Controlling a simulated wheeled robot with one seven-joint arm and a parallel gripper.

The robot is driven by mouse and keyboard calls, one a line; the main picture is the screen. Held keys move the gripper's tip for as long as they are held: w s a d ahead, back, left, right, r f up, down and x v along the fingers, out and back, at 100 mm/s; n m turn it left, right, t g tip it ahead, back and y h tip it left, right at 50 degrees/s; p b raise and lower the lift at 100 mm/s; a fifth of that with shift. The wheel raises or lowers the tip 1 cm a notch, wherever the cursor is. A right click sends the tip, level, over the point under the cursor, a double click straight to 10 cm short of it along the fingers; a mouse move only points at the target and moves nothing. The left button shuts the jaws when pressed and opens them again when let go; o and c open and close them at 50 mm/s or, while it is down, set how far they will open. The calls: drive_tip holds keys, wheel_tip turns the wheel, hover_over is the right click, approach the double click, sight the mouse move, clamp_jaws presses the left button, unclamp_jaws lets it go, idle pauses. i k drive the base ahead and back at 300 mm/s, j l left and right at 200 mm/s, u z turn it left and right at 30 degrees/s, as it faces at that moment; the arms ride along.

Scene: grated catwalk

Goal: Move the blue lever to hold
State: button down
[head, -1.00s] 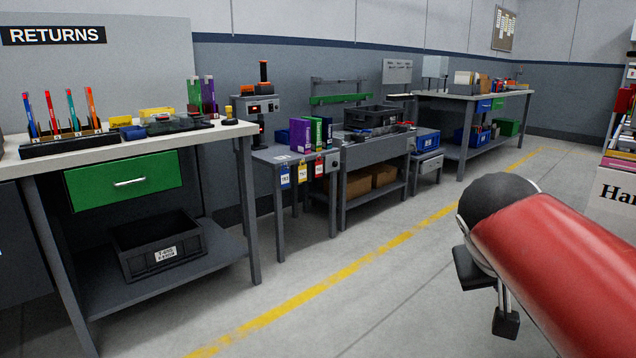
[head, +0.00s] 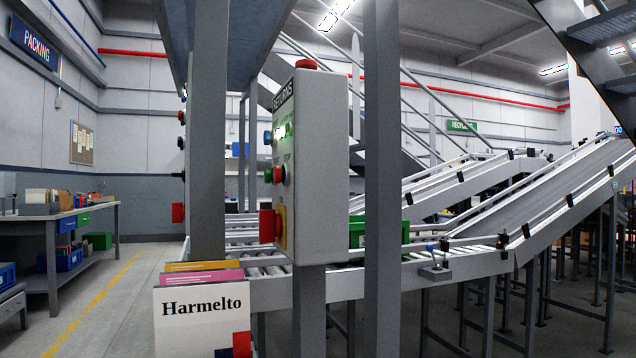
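No lever marked hold can be made out in the head view. A grey control box (head: 322,165) labelled RETURNS stands on a post, seen at an angle. Its left-facing panel has a small blue knob (head: 267,137), green lights, a green and a red button, and a red switch on a yellow plate (head: 275,226). I cannot tell whether the blue knob is a lever. My gripper is out of view.
A roller conveyor (head: 330,285) with sloped belts (head: 545,190) runs behind the posts (head: 382,200). A green bin (head: 371,234) sits on it. Floor is open at left beside a yellow line (head: 92,305) and a workbench (head: 50,217).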

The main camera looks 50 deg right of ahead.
sight(431, 248)
drive_tip(key=z, duration=0.75)
drive_tip(key=l+z, duration=0.15)
drive_tip(key=l, duration=0.4)
drive_tip(key=l+z, duration=0.15)
drive_tip(key=l, duration=0.45)
drive_tip(key=l+z, duration=0.15)
drive_tip(key=l, duration=0.4)
drive_tip(key=i+l+z, duration=0.2)
drive_tip(key=l, duration=0.35)
drive_tip(key=l+z, duration=0.15)
drive_tip(key=l, duration=0.4)
